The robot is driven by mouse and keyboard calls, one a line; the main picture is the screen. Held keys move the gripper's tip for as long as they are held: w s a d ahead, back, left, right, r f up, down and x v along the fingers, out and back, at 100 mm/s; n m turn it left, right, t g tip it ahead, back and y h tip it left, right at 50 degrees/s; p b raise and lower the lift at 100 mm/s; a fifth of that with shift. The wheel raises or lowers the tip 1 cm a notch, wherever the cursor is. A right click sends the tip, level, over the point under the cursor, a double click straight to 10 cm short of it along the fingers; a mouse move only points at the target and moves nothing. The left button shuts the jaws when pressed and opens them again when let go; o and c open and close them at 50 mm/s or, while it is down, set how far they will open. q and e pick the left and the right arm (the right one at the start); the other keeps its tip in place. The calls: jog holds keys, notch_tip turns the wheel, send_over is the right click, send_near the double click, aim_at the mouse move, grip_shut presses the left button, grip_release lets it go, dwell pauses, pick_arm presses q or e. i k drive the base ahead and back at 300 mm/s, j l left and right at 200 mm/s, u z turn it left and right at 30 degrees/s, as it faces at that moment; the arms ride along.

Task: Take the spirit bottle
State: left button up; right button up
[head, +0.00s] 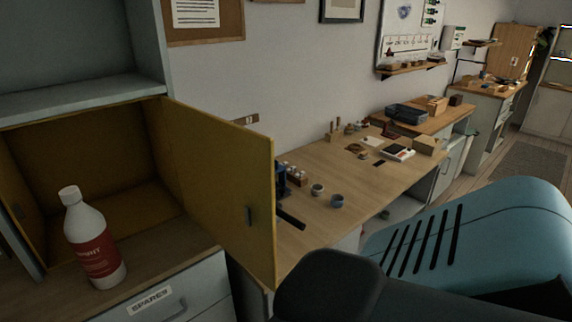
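The spirit bottle (92,240) is white with a red label and a white cap. It stands upright at the left of the head view, on the wooden counter just in front of an open yellow-lined cabinet (95,165). Nothing touches it. Part of my own teal and black arm fills the lower right of the view. Neither gripper shows, so their fingers cannot be seen.
The yellow cabinet door (222,180) stands open to the right of the bottle. A drawer labelled SPARES (165,298) is below the counter. A wooden workbench (345,182) with small jars and tools runs along the wall beyond the door.

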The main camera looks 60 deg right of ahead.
aim_at(86, 229)
jog(key=i+j, duration=0.5)
jog(key=i+z, duration=0.1)
jog(key=z, duration=0.9)
